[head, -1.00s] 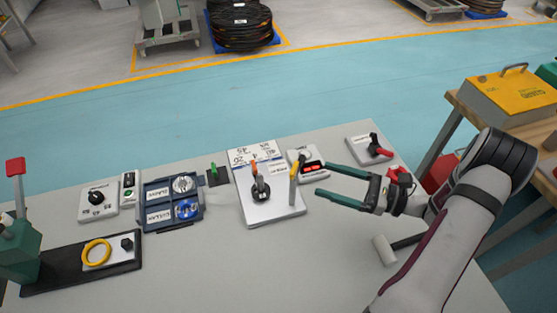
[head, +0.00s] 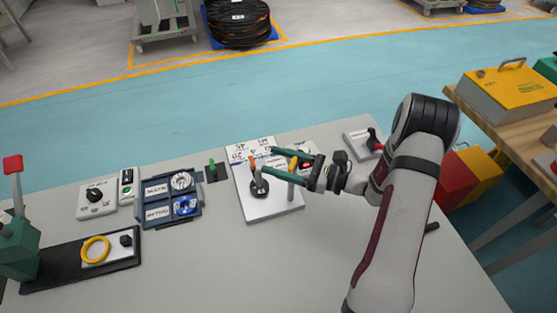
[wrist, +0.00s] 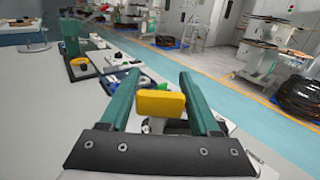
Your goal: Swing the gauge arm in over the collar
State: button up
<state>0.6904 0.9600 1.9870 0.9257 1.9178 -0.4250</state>
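The gauge arm shows as a yellow bar (head: 293,163) on a grey post at the right side of a white station plate (head: 275,210). The dark round collar (head: 258,188) sits on the plate to its left, with an orange-tipped lever (head: 252,163) standing by it. My gripper (head: 269,161) is open, its green fingers reaching left past both sides of the yellow bar. In the wrist view, the yellow end (wrist: 161,104) lies between the two fingers (wrist: 158,75), apparently not clamped. The fingers partly hide the post and plate markings.
Left of the plate are a small green switch (head: 212,170), a blue tray (head: 157,227) with reels, a knob box (head: 97,199) and a black base (head: 65,273) with a yellow ring. The front of the table is clear.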

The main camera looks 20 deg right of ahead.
aim_at(289, 168)
grip_shut()
jog(key=shift+s+n+g+y, duration=0.1)
jog(key=shift+n+g+y, duration=0.2)
jog(key=n+g+y, duration=0.1)
jog(key=g, duration=0.1)
jog(key=n+g+y, duration=0.1)
jog(key=n+g, duration=0.1)
jog(key=s+n+g, duration=0.1)
jog(key=g, duration=0.2)
jog(key=shift+s+a+n+y, duration=0.1)
jog(key=shift+a+n+y, duration=0.15)
jog(key=shift+n+y, duration=0.15)
jog(key=shift+s+n+g, duration=0.25)
jog(key=shift+n+g, duration=0.6)
jog(key=shift+g, duration=0.4)
jog(key=shift+s+n+g, duration=0.25)
jog(key=shift+n+g, duration=0.55)
jog(key=shift+g, duration=0.4)
jog(key=shift+s+n+g, duration=0.25)
jog(key=shift+n+g, duration=0.6)
jog(key=shift+g, duration=0.4)
jog(key=shift+s+a+g, duration=0.1)
jog(key=shift+g, duration=0.2)
jog(key=shift+o, duration=2)
grip_release()
